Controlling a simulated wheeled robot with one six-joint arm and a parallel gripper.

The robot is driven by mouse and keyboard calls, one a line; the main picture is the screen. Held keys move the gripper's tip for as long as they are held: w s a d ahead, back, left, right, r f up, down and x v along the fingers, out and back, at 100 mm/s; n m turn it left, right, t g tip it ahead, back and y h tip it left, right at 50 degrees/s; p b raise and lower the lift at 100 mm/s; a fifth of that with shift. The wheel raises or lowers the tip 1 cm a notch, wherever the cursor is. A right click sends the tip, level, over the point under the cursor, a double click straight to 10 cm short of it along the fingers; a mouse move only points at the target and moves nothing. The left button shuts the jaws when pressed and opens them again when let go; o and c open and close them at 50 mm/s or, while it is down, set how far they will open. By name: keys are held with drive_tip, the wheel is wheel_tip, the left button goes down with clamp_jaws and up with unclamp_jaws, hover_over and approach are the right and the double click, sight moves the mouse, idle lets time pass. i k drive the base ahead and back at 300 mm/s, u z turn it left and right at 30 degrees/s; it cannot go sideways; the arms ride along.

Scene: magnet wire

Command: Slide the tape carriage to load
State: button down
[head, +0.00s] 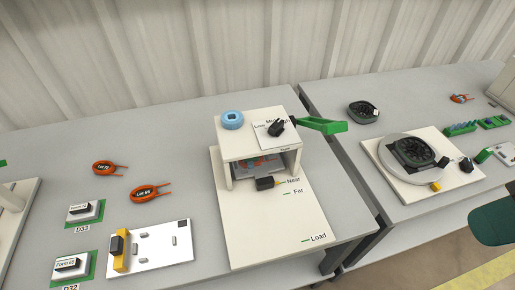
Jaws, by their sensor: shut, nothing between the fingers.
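The white fixture (262,229) stands on the near bench, with a raised shelf at its back. The tape carriage sits partly under this shelf, and its dark block with a yellow side (266,183) shows at the shelf's front edge. The block is beside the Near mark (293,181). The Far mark (298,191) lies a little in front of it, and the Load mark (315,239) is near the front end of the base. A grey and red part (260,166) shows in the shadow under the shelf. My gripper is not in view.
Orange coils (148,193) and a white board (150,245) lie left. The base between Far and Load is clear.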

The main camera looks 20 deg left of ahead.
sight(263, 181)
drive_tip(key=z, duration=1.55)
drive_tip(key=k, duration=1.45)
drive_tip(key=u, duration=1.6)
drive_tip(key=i, duration=0.5)
drive_tip(key=u, duration=0.05)
